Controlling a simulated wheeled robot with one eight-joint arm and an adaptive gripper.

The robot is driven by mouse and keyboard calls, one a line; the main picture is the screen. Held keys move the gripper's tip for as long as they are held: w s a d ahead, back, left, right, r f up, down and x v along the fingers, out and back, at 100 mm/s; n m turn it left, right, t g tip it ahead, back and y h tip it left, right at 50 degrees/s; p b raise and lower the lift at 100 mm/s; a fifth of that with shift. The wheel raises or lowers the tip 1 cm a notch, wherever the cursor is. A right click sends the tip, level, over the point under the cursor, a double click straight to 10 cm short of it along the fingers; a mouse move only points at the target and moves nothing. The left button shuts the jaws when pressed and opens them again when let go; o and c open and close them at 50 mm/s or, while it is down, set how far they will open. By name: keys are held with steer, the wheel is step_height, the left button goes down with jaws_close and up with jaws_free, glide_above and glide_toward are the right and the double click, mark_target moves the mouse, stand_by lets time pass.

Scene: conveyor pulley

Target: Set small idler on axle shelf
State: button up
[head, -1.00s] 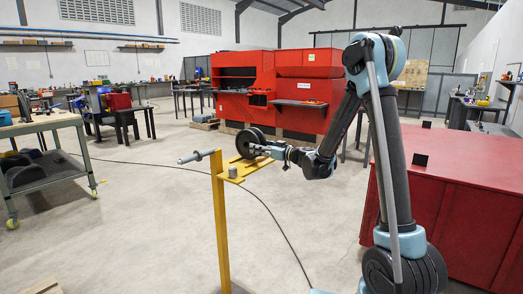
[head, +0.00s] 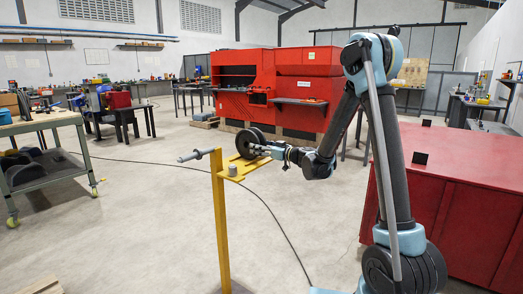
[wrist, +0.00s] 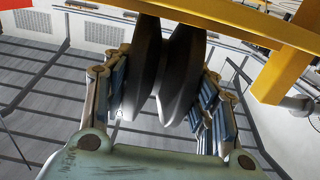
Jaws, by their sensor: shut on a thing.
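The small idler (head: 251,142) is a dark, grooved double wheel standing on edge at the far end of the yellow axle shelf (head: 243,163). My gripper (head: 266,150) is shut on it from the right. In the wrist view the idler (wrist: 163,75) sits between the two jointed fingers of my gripper (wrist: 166,95), and its end meets the yellow shelf edge (wrist: 235,20). I cannot tell whether the idler rests on the shelf or hangs just above it. A grey axle stub (head: 197,156) points left from the yellow post (head: 221,225).
A short grey cylinder (head: 233,170) stands on the shelf's near part. A red cabinet (head: 450,190) is at the right and a red machine (head: 290,90) behind. A wheeled cart (head: 45,150) stands at the left. A cable (head: 262,205) crosses open floor.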

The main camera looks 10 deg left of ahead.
steer(key=shift+f, duration=0.15)
stand_by(0.8)
steer(key=o, duration=1.6)
step_height(320, 180, up, 6)
steer(key=shift+w, duration=0.1)
